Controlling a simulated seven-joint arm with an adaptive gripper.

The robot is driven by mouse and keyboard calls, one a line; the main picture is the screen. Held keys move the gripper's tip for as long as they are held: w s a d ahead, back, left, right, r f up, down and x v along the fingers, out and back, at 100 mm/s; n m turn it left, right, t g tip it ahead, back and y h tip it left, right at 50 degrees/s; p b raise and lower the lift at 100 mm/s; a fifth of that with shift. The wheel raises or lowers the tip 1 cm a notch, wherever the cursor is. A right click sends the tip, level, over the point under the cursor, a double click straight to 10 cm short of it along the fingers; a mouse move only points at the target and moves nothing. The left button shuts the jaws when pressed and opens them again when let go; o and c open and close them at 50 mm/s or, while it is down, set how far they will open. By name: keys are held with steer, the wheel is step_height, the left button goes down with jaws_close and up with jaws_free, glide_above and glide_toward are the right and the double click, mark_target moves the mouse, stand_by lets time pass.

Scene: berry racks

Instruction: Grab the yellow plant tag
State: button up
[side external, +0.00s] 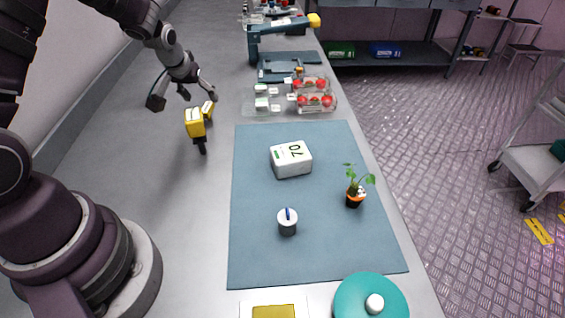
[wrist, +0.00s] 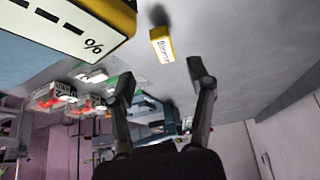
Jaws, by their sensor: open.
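A small yellow tag (side external: 208,108) with a pale face lies on the grey bench behind a yellow meter (side external: 195,123) with a black lower end. In the wrist view the tag (wrist: 161,44) shows dark lettering, beyond the fingertips and roughly between their lines. My gripper (side external: 180,98) is open and empty, its fingers spread, to the left of and above the tag in the side view. In the wrist view my fingers (wrist: 159,78) are apart with nothing between them. The meter (wrist: 65,28) with a "%" mark fills the upper left there.
Clear berry punnets (side external: 314,94) and a blue scanner-like device (side external: 280,32) stand farther back. Bench left of the mat is mostly clear.

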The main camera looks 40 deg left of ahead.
mark_target(206, 107)
steer(key=x, duration=0.7)
steer(key=shift+s+a, duration=0.15)
steer(key=shift+a, duration=0.05)
steer(key=c, duration=0.9)
